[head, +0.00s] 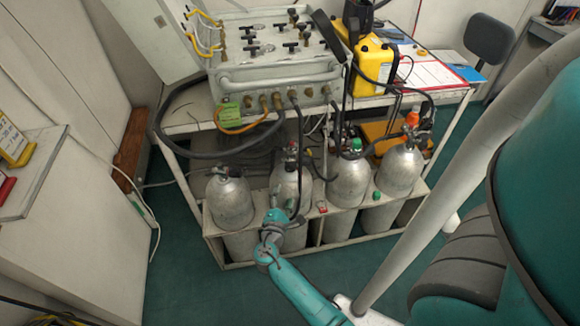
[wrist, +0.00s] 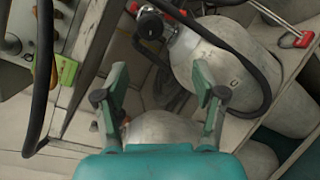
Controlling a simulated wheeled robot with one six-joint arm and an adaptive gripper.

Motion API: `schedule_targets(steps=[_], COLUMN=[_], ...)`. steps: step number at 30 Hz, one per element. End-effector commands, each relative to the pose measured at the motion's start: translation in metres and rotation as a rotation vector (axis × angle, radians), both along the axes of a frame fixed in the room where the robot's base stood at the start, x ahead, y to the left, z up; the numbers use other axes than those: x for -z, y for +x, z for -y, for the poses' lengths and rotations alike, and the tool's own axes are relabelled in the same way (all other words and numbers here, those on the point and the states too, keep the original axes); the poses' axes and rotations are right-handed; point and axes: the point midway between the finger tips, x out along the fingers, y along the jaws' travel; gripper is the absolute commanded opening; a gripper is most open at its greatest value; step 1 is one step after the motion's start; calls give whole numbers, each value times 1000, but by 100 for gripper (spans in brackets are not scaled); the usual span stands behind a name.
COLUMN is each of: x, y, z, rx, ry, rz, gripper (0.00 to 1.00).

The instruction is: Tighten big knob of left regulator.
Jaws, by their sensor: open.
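Several grey cylinders stand in a low rack. The second cylinder from the left (head: 291,188) has a regulator with red parts and a black hose at its top (head: 291,150). In the wrist view, this regulator (wrist: 172,27) shows a dark round knob (wrist: 150,25) at upper middle, with red pieces beside it. The knob is beyond the fingertips, not touched.
The valve panel (head: 280,72) stands on a white bench (head: 180,128) above the cylinders. Black hoses (wrist: 43,75) hang near the work area. A third cylinder (head: 349,184) has a green knob (head: 356,145). Green floor (head: 180,270) is clear at front left.

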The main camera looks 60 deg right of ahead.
Motion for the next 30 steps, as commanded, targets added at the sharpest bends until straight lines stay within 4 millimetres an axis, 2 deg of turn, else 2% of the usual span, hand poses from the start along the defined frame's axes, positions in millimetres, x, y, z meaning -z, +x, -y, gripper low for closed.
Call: schedule_targets(steps=[6, 11, 21, 25, 30], x=[-14, -14, -13, -13, -13], y=[8, 12, 28, 32, 35], z=[16, 33, 90, 105, 115], rx=[39, 40, 40, 39, 36], ry=[-61, -60, -58, -59, -57], rz=[-25, -24, -23, -23, -24], gripper=[70, 70, 70, 70, 70])
